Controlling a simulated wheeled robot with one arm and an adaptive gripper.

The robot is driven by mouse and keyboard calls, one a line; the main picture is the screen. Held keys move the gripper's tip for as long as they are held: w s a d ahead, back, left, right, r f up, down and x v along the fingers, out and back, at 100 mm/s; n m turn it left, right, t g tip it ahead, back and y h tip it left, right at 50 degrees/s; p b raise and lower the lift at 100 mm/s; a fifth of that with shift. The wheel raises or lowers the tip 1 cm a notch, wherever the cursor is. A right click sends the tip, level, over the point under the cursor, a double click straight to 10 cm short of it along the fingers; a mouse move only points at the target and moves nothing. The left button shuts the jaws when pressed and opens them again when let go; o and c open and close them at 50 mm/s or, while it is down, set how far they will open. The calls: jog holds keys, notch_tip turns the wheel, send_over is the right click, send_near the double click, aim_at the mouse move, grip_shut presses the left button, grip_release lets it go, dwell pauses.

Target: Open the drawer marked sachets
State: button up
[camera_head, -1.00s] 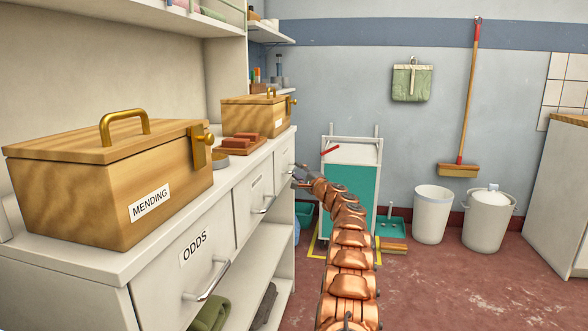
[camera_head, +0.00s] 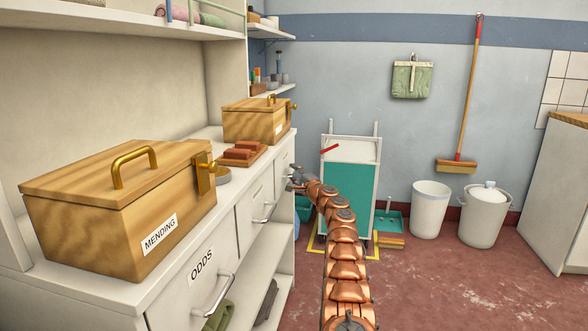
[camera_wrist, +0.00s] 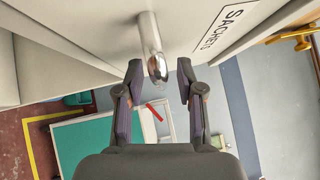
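The drawer marked SACHETS (camera_wrist: 200,20) shows its white front and label in the wrist view. It looks shut. Its silver bar handle (camera_wrist: 154,50) reaches down between the fingertips of my gripper (camera_wrist: 160,70). The fingers are open, with a gap on the right side of the handle; the left fingertip is very close to it, and I cannot tell if they touch. In the head view my gripper (camera_head: 296,181) is at the far end drawer of the white counter, whose label is not readable there.
The ODDS drawer (camera_head: 190,290) and a middle drawer (camera_head: 254,205) stand nearer, with protruding handles. A MENDING box (camera_head: 110,215) and another wooden box (camera_head: 250,122) sit on the counter. A teal-panelled cart (camera_head: 347,190) stands beyond my gripper. The red floor at right is free.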

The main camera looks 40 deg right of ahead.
jog(key=shift+d, duration=0.1)
jog(key=shift+c, duration=0.4)
jog(key=shift+s+d+r, duration=0.1)
jog(key=shift+s+r, duration=0.05)
jog(key=shift+s, duration=0.1)
jog(key=shift+c, duration=0.8)
jog(key=shift+w+a, duration=0.25)
jog(key=shift+c, duration=0.9)
grip_shut()
jog(key=shift+d, duration=0.1)
